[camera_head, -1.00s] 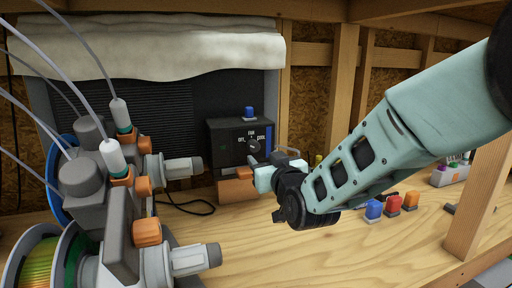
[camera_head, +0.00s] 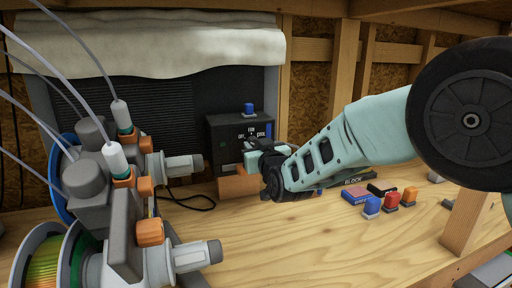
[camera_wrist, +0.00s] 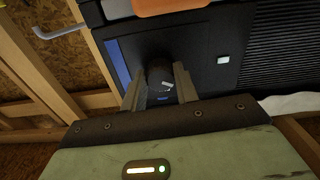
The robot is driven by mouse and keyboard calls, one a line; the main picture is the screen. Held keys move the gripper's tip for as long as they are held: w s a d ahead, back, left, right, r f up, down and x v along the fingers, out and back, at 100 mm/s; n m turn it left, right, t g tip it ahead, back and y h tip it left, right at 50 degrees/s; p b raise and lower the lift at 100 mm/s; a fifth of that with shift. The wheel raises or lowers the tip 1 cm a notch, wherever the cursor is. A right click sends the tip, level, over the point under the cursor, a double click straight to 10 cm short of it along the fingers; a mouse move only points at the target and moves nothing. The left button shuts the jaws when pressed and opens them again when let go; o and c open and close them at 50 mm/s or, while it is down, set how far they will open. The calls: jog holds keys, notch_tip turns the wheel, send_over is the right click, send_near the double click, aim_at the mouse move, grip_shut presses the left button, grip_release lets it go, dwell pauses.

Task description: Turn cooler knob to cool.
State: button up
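The cooler control box (camera_head: 222,138) is dark, with white OFF, FAN and COOL labels on its front. It also shows in the wrist view (camera_wrist: 205,45). The black knob (camera_wrist: 160,74), with a small white mark, is on its panel in the wrist view. My gripper (camera_head: 246,157) is at the front of the box and hides the knob in the head view. In the wrist view my gripper (camera_wrist: 160,80) has its fingers apart, one on each side of the knob. Whether they touch it is unclear.
A blue button block (camera_head: 249,109) sits on top of the box. The grey printer assembly (camera_head: 110,200) with tubes and spools fills the left. Red and orange blocks (camera_head: 391,201) and a flat BLOCK-labelled item (camera_head: 356,179) lie to the right. The front bench (camera_head: 300,235) is clear.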

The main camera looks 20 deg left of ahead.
jog(key=shift+c, duration=0.6)
jog(key=shift+f+m+b, duration=0.15)
jog(key=shift+m+b, duration=0.15)
jog(key=shift+b, duration=0.55)
jog(key=m+b, duration=0.4)
jog(key=shift+f+b, duration=0.15)
jog(key=shift+b, duration=0.25)
jog(key=m+b, duration=0.6)
jog(key=shift+m, duration=0.4)
jog(key=m+b, duration=0.5)
jog(key=m, duration=0.1)
jog(key=m+b, duration=0.1)
jog(key=m, duration=0.1)
jog(key=m+b, duration=0.1)
jog(key=m, duration=0.1)
jog(key=m+b, duration=0.2)
jog(key=shift+r+m, duration=0.3)
jog(key=shift+r, duration=0.05)
